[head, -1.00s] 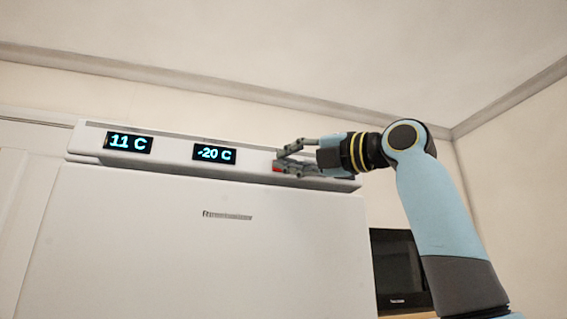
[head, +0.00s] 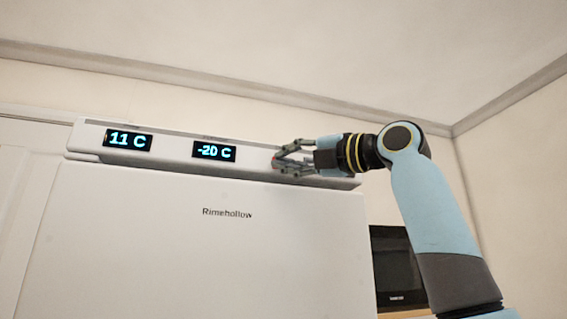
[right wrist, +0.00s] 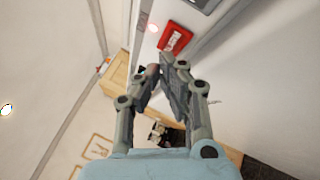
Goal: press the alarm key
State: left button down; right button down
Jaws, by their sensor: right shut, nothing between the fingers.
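The red alarm key (right wrist: 175,38) is on the white panel at the top of the appliance. Contact with the key cannot be told. My left gripper is not in view.
Two lit displays, 11 C (head: 128,140) and -20 C (head: 214,152), sit on the panel left of the key. The white door (head: 190,250) is below it. A dark appliance (head: 396,265) stands at the lower right. The space above the panel is clear.

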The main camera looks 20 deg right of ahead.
jog(key=shift+w, duration=0.15)
dwell(0.5)
jog(key=shift+w, duration=0.3)
jog(key=shift+w, duration=0.15)
dwell(0.3)
jog(key=shift+s, duration=0.65)
jog(key=s+b, duration=0.1)
jog(key=s, duration=0.5)
jog(key=shift+w+d+f, duration=0.1)
dwell(0.9)
